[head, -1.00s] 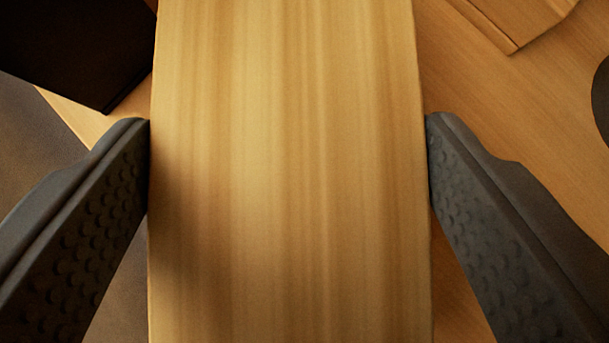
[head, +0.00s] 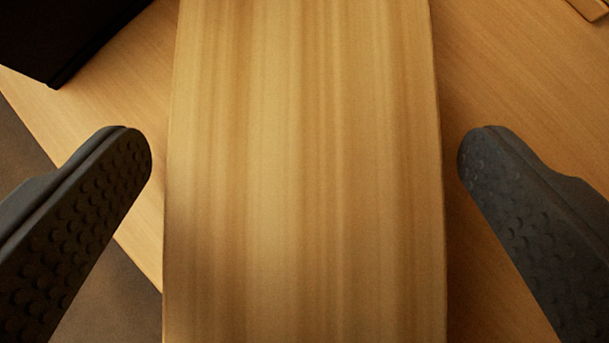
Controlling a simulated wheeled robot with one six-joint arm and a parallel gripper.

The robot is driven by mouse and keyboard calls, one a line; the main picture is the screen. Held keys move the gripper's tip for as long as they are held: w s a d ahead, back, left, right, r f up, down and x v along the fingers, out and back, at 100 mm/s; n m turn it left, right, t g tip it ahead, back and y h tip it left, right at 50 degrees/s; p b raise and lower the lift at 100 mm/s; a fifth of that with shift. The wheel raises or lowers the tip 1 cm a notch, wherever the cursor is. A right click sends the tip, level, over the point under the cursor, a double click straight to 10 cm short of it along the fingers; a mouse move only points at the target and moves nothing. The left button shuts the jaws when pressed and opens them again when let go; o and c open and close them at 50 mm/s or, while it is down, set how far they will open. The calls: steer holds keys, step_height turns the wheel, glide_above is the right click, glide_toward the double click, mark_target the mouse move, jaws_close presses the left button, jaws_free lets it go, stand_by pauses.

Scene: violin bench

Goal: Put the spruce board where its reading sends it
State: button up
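The spruce board (head: 305,180) is a pale board with lengthwise grain that fills the middle of the head view. It runs off the top and bottom of the picture. My gripper (head: 306,150) is open, with one dark studded finger on each side of the board. A gap shows between each fingertip and the board's edge. No reading shows on the visible face of the board. Whether the board rests flat on the bench below cannot be told for certain.
The wooden bench top (head: 520,90) shows on both sides, bare at the right. A black block-like object (head: 65,35) stands at the upper left. A wooden piece (head: 592,8) shows at the upper right corner. The bench edge runs diagonally at the lower left, with brown floor beyond.

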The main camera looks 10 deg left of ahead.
steer(key=shift+r, duration=0.15)
steer(key=shift+s+r, duration=0.15)
steer(key=v, duration=1.1)
steer(key=shift+s+r, duration=0.2)
steer(key=shift+s, duration=0.05)
steer(key=shift+d, duration=0.1)
